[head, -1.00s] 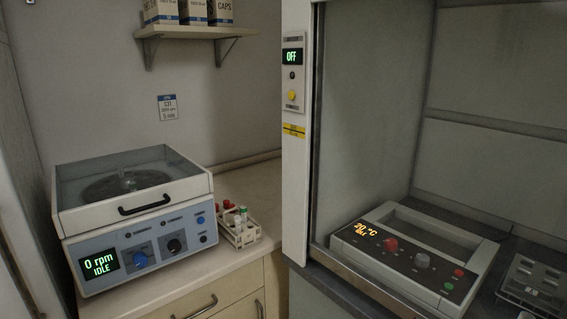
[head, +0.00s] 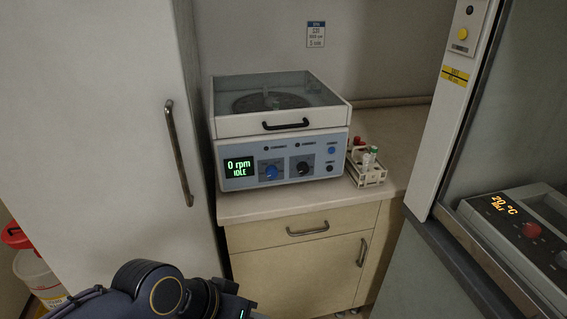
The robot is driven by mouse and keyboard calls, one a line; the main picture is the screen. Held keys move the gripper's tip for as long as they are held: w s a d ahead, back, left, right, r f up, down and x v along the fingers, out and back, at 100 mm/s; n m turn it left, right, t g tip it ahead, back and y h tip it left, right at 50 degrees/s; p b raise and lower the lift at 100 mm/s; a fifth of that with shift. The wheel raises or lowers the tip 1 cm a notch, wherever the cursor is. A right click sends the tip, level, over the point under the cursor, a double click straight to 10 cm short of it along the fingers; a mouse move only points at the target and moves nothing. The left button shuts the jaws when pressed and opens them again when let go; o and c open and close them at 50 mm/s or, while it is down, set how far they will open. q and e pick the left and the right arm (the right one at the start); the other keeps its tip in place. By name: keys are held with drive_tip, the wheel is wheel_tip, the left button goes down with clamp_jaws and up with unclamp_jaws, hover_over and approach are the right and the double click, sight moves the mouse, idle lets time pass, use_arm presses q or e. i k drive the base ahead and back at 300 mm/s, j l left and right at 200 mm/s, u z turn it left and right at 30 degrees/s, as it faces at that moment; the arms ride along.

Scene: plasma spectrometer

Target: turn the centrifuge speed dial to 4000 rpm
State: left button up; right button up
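The centrifuge (head: 230,127) stands on the counter in the middle of the head view, its clear lid down with a black handle in front. Its green display (head: 239,167) reads "0 rpm IDLE". A blue dial (head: 270,172) and a black dial (head: 303,167) sit side by side on the front panel, right of the display. The small labels above them are too small to read. Part of my arm shows at the bottom left, but neither gripper is in view.
A small rack (head: 372,180) of capped tubes stands right of the centrifuge. A tall white cabinet (head: 110,120) with a long handle is on the left. A fume hood frame (head: 455,120) is on the right, with a heater device (head: 520,225) inside. A red-lidded bin (head: 35,270) stands lower left.

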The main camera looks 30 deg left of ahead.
sight(272, 172)
drive_tip(key=i+j+u, duration=0.1)
drive_tip(key=j+u, duration=0.15)
drive_tip(key=u, duration=0.15)
drive_tip(key=i+j+u, duration=0.1)
drive_tip(key=u, duration=0.35)
drive_tip(key=i+j+u, duration=0.2)
drive_tip(key=u, duration=0.2)
drive_tip(key=j, duration=0.1)
